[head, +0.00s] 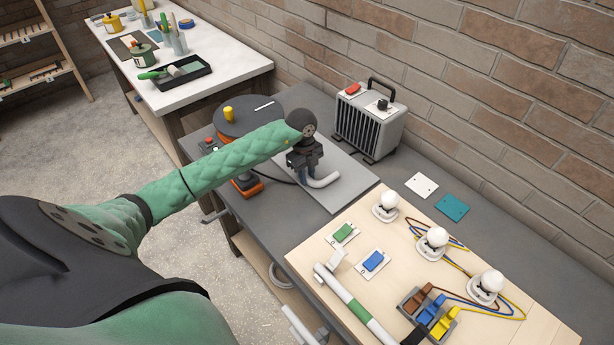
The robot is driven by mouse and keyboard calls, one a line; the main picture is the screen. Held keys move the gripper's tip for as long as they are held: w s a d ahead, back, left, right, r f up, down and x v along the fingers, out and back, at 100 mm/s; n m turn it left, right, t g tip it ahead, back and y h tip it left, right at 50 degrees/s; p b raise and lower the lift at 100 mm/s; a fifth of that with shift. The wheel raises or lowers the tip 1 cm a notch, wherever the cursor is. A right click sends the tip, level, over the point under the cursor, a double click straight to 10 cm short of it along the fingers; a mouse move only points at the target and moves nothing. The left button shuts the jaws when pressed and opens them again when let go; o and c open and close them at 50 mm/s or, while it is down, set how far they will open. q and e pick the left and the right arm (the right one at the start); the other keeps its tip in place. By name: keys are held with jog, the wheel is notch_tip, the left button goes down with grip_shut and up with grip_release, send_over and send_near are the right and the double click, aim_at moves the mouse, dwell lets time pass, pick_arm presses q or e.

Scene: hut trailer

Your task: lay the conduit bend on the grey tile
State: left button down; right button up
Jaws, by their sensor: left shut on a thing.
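My left gripper (304,172) points down over the grey tile (350,189), a flat light grey square on the dark bench. It is shut on the conduit bend (325,181), a pale grey curved tube. The free end of the bend curves out to the right of the fingers, low over the tile. I cannot tell whether the bend touches the tile. The fingers hide the bend's other end.
A heater (370,122) stands behind the tile. A dark round drum (247,116) is behind my left arm. A wooden board (400,250) with lamps, switches and wires lies to the right, with a green-banded white tube (345,297) at its front edge.

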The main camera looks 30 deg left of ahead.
pick_arm(q)
jog(key=shift+f, duration=0.1)
pick_arm(e)
jog(key=shift+w, duration=0.1)
pick_arm(q)
jog(key=c, duration=1.3)
grip_release()
jog(key=shift+o, duration=0.2)
pick_arm(e)
jog(key=shift+w, duration=0.1)
jog(key=shift+r, duration=0.1)
